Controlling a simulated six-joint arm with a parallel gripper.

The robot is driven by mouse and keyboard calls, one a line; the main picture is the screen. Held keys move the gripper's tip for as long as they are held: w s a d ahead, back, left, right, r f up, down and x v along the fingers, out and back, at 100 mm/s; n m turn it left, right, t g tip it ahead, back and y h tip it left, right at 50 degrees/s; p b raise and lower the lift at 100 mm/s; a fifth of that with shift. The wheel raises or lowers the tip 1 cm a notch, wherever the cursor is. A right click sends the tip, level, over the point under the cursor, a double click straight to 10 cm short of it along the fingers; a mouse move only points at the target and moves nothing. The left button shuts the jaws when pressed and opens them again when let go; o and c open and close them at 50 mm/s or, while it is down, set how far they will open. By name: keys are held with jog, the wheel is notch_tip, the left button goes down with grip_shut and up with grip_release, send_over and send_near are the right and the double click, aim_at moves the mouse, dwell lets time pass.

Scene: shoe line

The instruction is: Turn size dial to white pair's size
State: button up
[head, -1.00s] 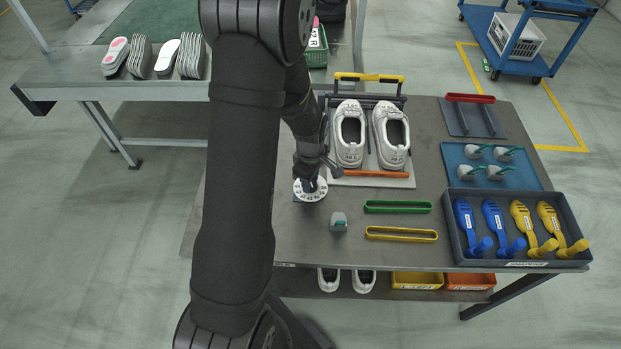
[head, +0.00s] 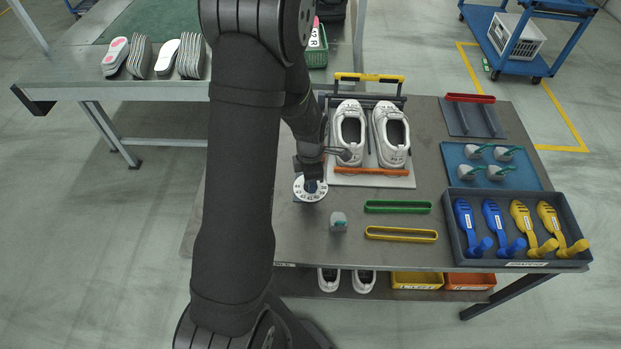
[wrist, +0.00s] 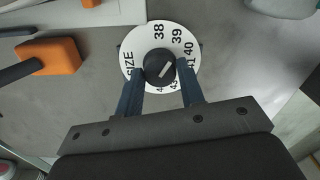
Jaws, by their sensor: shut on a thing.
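The size dial (head: 310,187) is a white disc with black numbers, left of the shoe stand on the table. In the wrist view the dial (wrist: 138,52) shows 38, 39, 40, 41 and the word SIZE around a dark knob (wrist: 160,67) with a pale pointer line. The line slants, its upper end toward the right. My gripper (wrist: 160,78) is shut on the knob, one finger on each side. Its fingers hide the lower numbers. The white pair of shoes (head: 370,135) stands on a rack; no size is readable on it.
The orange stop bar (head: 371,171) of the rack is close right of the dial. A tray (head: 463,253) of blue and yellow shoe trees is at the right.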

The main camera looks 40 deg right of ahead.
dwell(0.5)
jog(key=o, duration=1)
notch_tip(320, 180, up, 17)
jog(key=shift+r, duration=0.2)
notch_tip(320, 180, down, 17)
jog(key=shift+f, duration=0.2)
dwell(0.7)
jog(key=shift+r, duration=0.1)
